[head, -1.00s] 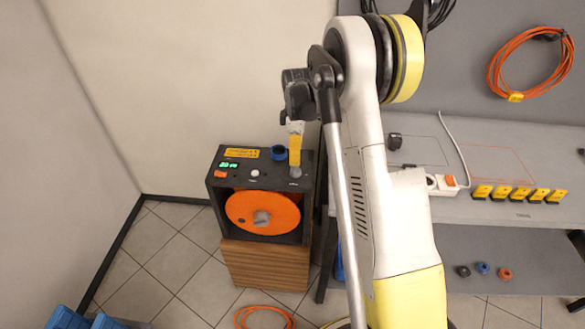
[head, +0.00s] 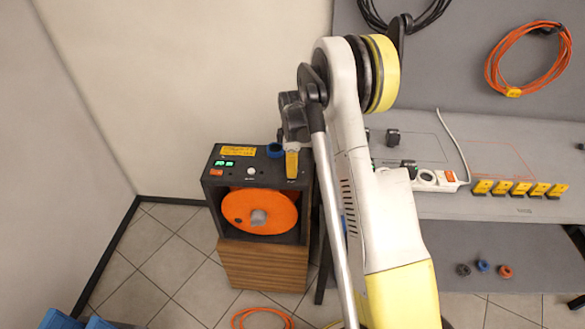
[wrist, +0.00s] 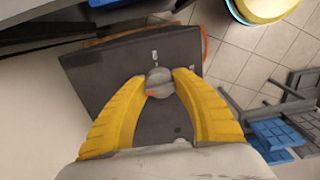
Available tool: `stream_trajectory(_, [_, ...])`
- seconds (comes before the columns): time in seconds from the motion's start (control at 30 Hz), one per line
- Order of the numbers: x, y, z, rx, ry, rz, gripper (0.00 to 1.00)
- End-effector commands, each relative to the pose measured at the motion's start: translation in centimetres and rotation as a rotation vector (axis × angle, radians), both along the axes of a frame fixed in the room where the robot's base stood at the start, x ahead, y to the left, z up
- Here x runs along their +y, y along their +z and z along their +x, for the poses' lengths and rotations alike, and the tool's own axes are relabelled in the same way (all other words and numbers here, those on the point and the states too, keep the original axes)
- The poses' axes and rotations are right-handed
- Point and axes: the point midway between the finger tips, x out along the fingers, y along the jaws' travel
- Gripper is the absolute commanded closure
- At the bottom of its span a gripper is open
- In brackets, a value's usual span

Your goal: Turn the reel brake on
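The reel box (head: 213,196) is a dark case with an orange reel (head: 240,212) in its open front. Its brake knob is a grey round knob with a red-orange mark, seen in the wrist view (wrist: 158,82) on the dark top panel; in the head view my gripper covers it. My gripper (head: 291,172) points down at the panel's right end. In the wrist view its two yellow fingertips (wrist: 159,78) stand on either side of the knob, very close to it. I cannot tell whether they press on it.
The panel also has a lit green display (head: 223,163), a white button (head: 251,171) and a blue ring (head: 274,150). The box stands on a wooden cabinet (head: 262,268). A grey workbench (head: 470,150) is to the right. An orange cable (head: 262,318) lies on the tiled floor.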

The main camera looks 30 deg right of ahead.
Motion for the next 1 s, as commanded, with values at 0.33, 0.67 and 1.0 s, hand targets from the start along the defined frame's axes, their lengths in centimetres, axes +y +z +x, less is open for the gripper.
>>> stream_trajectory(0.33, [0.00, 0.00, 0.00, 0.000, -0.035, 0.000, 0.99])
stream_trajectory(0.67, [0.00, -0.03, 0.00, 0.000, -0.242, 0.000, 0.99])
stream_trajectory(1.0, [0.00, -0.03, 0.00, 0.000, -0.564, 0.000, 0.99])
